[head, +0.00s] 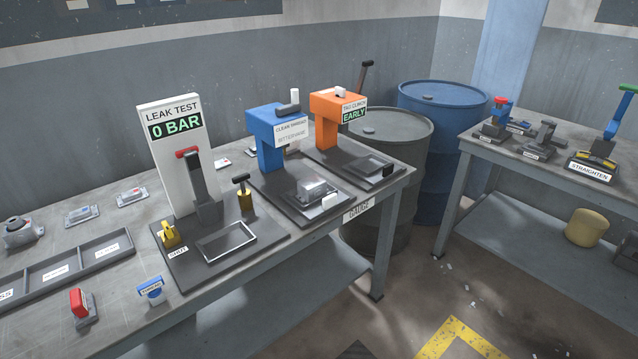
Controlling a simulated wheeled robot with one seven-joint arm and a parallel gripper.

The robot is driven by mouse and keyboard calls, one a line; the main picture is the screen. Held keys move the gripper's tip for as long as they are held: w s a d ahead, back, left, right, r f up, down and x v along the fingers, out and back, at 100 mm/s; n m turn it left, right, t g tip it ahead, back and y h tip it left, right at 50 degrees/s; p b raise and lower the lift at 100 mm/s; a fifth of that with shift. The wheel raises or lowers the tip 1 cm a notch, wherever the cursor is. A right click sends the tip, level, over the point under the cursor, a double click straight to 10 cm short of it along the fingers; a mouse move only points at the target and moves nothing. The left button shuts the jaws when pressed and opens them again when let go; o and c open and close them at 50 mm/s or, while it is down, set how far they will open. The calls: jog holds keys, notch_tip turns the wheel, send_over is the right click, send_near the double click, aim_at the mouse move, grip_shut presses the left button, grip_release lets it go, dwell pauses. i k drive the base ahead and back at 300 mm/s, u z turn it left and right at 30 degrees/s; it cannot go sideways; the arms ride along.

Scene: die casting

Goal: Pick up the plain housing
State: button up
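Several grey metal housings are in the head view, and I cannot tell for sure which is the plain one. One small flat housing (81,214) lies on the left bench toward the back, with bluish marks. A similar housing (130,196) with a small reddish mark lies to its right. A larger rounded housing (20,232) with a dark top sits at the far left. A light grey block-shaped housing (312,188) sits on the base of the blue thread-cleaning station (268,133). My gripper is not in view.
The leak test station (172,130) reads 0 BAR; its framed nest (226,241) looks empty. A divided tray (84,252), a red-handled tool (80,304) and a blue tool (151,290) lie at front left. An orange station (335,112), drums (445,150) and a second bench (545,165) stand right.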

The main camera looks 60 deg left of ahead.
aim_at(310, 189)
jog(key=u, duration=0.45)
jog(key=i, duration=1)
jog(key=u, duration=1.05)
jog(key=i, duration=0.5)
jog(key=u, duration=0.3)
